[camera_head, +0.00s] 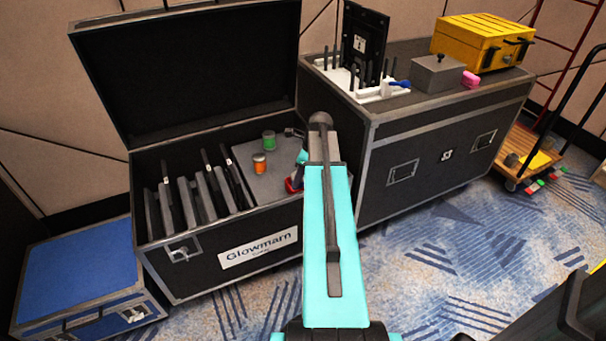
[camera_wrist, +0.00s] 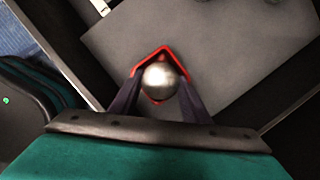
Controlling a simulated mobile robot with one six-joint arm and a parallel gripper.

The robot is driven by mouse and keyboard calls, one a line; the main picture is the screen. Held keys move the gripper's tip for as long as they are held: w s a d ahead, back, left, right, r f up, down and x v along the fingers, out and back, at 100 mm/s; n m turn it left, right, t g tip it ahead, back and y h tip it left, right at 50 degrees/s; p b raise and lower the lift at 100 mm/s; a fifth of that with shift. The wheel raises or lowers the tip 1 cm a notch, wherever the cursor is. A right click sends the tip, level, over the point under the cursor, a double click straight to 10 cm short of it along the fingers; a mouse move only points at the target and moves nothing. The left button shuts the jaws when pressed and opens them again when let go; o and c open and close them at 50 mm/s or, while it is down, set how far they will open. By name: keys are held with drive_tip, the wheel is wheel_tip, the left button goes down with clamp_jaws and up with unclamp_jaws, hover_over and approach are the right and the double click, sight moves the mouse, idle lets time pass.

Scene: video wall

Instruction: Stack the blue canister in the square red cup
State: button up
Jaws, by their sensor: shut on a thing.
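My gripper (camera_wrist: 158,86) is shut on the blue canister, whose round silver top (camera_wrist: 160,80) shows between the two fingers in the wrist view. The square red cup (camera_wrist: 178,60) shows its rim around the canister's far side, with a bit of red below it. From above, the canister lies within the cup's outline; I cannot tell how deep it sits. In the head view a sliver of the blue canister (camera_head: 302,157) shows beside my arm, above a bit of the red cup (camera_head: 291,185). My arm hides the rest.
An orange can (camera_head: 260,163) and a green can (camera_head: 269,140) stand on the grey panel (camera_head: 247,180) in the open black case, left of my arm. Upright dark slabs fill the case's left part. The open lid (camera_head: 190,75) rises behind. A taller black case (camera_head: 430,140) stands right.

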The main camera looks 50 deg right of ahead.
drive_tip(key=shift+s+a+f, duration=0.1)
drive_tip(key=shift+f, duration=0.4)
drive_tip(key=o, duration=1.2)
drive_tip(key=shift+f, duration=0.1)
drive_tip(key=shift+a, duration=0.1)
drive_tip(key=shift+s, duration=0.1)
drive_tip(key=shift+r+b, duration=0.4)
drive_tip(key=shift+r, duration=0.05)
drive_tip(key=p+v, duration=0.1)
drive_tip(key=v, duration=0.3)
drive_tip(key=p+v, duration=0.1)
drive_tip(key=v, duration=0.3)
drive_tip(key=p+v, duration=0.1)
drive_tip(key=v, duration=0.3)
drive_tip(key=shift+w+r, duration=0.25)
drive_tip(key=shift+r, duration=0.1)
